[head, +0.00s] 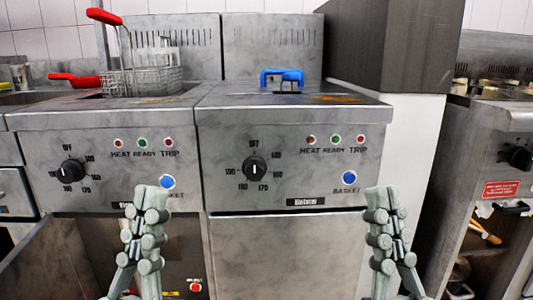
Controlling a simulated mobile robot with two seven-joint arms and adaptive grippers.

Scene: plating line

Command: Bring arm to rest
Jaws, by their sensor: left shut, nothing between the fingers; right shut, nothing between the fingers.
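My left gripper (151,192) points upward in front of the left fryer (100,185), just below its blue basket button, with its fingers shut and nothing held. My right gripper (381,192) points upward in front of the right fryer (285,185), near that unit's right edge, also shut and empty. Both grippers stand roughly level and far apart. Only the gripper ends of my arms show; the rest is out of view below.
A wire fry basket (150,82) with red handles sits on the left fryer. A blue handle (282,76) stands on the right fryer. A dark grey box-shaped block (390,45) rises behind right. A stove with a knob (518,158) stands far right. The left fryer's lower compartment is open.

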